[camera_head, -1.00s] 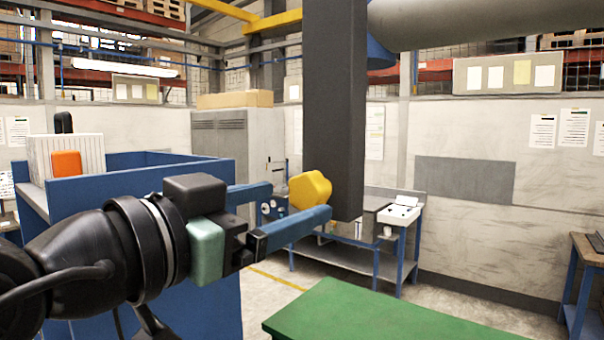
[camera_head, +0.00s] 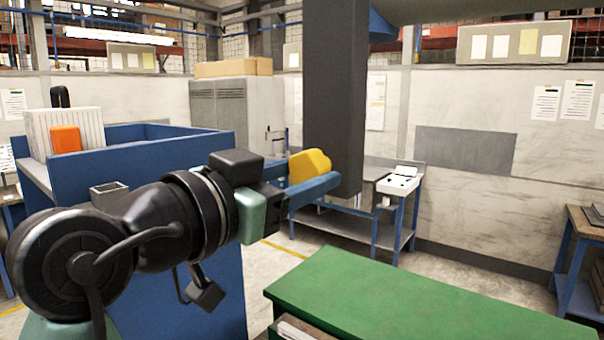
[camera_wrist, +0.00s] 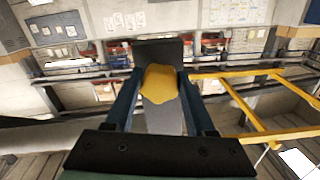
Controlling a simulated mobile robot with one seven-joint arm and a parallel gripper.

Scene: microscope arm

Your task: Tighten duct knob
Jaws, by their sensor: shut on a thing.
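The yellow duct knob (camera_head: 309,165) sits on the side of the dark grey vertical duct column (camera_head: 336,90). My gripper (camera_head: 318,178) is around the knob, with one blue finger on each side of it. In the wrist view, the knob (camera_wrist: 160,83) shows between the two fingers, with the grey column (camera_wrist: 163,120) behind it. The gripper is shut on the knob. The near finger hides the lower part of the knob in the head view.
A green-topped table (camera_head: 420,300) stands at the lower right, below the column. A blue partition box (camera_head: 140,160) stands behind my arm. A workbench with a white device (camera_head: 398,184) is behind the column. Open floor shows between them.

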